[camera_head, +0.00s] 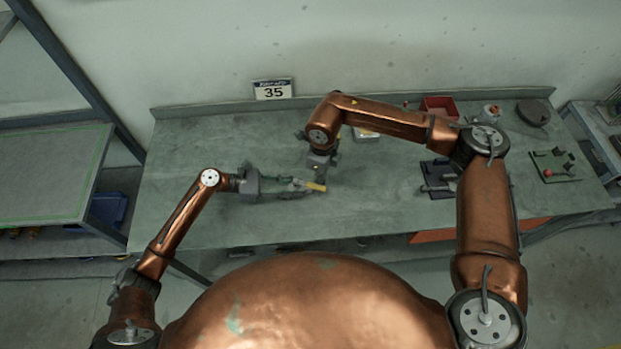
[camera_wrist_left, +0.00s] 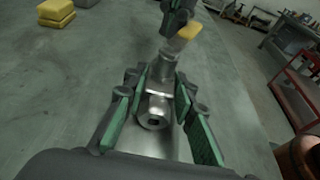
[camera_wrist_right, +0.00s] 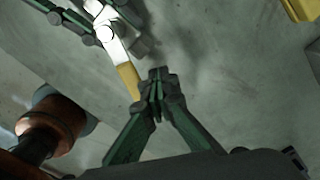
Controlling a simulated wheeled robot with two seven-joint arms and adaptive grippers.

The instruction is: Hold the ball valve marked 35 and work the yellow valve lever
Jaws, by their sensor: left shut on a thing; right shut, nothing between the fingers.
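The metal ball valve (camera_head: 297,184) is held over the left-middle of the bench by my left gripper (camera_head: 284,187). In the left wrist view its silver body (camera_wrist_left: 155,105) sits between the green finger pads. The yellow lever (camera_head: 316,186) points to the right; it also shows in the left wrist view (camera_wrist_left: 188,34) and the right wrist view (camera_wrist_right: 128,80). My right gripper (camera_wrist_right: 158,78) is shut and empty, its fingertips close beside the lever's yellow end. I cannot tell whether they touch it. No number is legible on the valve.
A sign reading 35 (camera_head: 273,89) stands at the bench's back edge. A red bin (camera_head: 438,106), a dark round object (camera_head: 533,112), a dark fixture (camera_head: 438,178) and a green plate (camera_head: 555,166) are on the right. The bench's left part is clear.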

